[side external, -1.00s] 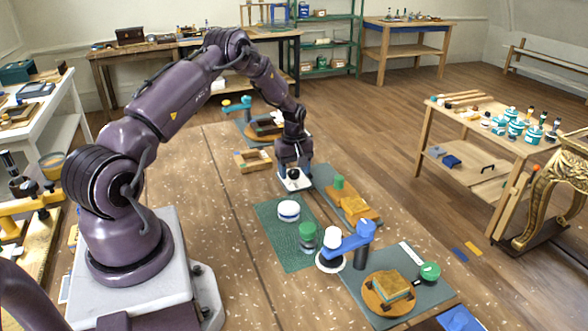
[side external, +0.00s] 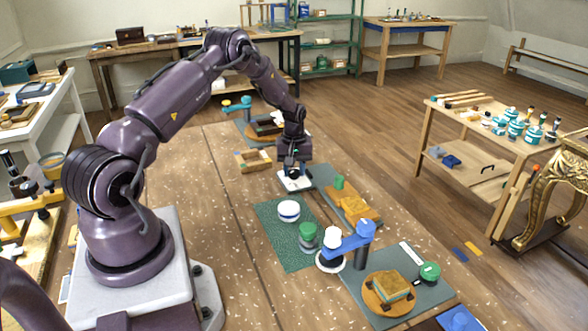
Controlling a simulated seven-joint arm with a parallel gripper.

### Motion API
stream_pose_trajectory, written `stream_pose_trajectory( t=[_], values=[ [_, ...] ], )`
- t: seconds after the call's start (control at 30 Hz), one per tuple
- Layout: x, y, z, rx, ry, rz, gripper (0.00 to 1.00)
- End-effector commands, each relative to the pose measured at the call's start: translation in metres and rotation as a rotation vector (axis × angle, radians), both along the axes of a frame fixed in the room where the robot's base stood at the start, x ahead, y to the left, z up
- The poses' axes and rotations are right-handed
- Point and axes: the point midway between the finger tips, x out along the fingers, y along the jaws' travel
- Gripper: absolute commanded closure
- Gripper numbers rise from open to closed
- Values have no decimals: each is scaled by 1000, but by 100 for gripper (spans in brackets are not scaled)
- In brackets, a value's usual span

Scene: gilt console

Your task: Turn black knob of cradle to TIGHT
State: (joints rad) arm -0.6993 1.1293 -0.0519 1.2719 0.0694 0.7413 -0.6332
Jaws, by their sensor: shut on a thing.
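My gripper (side external: 294,171) points straight down at the far end of a grey-green base board (side external: 325,178). Its jaws are shut on the black knob, low over a small white plate (side external: 291,186). The knob is mostly hidden by the fingers, and its marking and any TIGHT label are too small to read. The cradle appears to be the fixture on this board, with a green knob (side external: 339,182) and a yellow-brown block (side external: 355,207) to the right of my gripper.
A green mat (side external: 275,237) carries a white round jar (side external: 289,210) and a green-lidded jar (side external: 308,236). Nearer stands a blue-armed fixture (side external: 349,243) beside a round wooden turntable (side external: 377,303). A wooden tray (side external: 253,161) lies left of my gripper. The table's left middle is clear.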

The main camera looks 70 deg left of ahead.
Motion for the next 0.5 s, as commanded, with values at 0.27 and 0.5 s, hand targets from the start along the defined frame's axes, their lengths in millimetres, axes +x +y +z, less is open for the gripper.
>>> stream_pose_trajectory(
  t=[0.27,0.5],
  values=[
    [0,-1,0,-2,1,-263,89],
    [0,-1,0,-2,1,-491,89]
  ],
)
